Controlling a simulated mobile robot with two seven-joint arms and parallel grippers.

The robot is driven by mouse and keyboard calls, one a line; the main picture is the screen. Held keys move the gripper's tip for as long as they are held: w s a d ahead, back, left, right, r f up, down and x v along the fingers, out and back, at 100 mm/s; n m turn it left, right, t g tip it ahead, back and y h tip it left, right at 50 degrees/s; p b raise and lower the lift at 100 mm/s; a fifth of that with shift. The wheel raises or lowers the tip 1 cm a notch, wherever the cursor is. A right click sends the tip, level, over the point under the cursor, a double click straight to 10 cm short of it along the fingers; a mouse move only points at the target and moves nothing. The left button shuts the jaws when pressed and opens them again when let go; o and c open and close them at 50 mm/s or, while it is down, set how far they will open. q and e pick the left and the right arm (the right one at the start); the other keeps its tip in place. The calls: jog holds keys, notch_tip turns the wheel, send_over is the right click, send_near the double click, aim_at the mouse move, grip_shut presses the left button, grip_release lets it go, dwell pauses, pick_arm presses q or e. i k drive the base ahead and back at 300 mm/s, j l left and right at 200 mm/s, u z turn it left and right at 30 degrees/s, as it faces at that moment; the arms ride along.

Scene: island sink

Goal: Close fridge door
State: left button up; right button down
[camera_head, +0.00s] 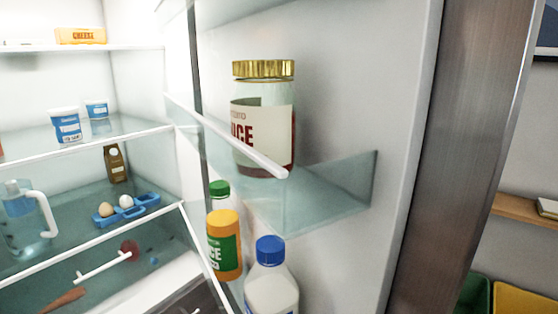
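The fridge door (360,75) stands open on the right side of the head view, with its white inner face toward me and its brushed steel edge (462,150) at its right. A jar with a gold lid (263,115) stands on its upper clear shelf (325,195). Below are a juice bottle with an orange cap (224,245), a green-capped bottle (219,190) and a blue-capped milk bottle (271,285). The fridge interior (135,80) is open at the left. Neither gripper shows in this view.
Fridge shelves hold a cheese box (80,36), blue-and-white tubs (66,125), a water jug (25,220) and a blue egg tray (130,210). Beyond the door at the right are a wooden wall shelf (520,208) and green and yellow bins (520,300).

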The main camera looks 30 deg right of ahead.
aim_at(409, 112)
jog(key=k+l, duration=0.1)
jog(key=l, duration=0.3)
jog(key=k+l, duration=0.15)
jog(key=l, duration=0.25)
jog(key=k+l+u, duration=0.1)
jog(key=l, duration=0.3)
jog(key=k+l, duration=0.15)
jog(key=l, duration=0.25)
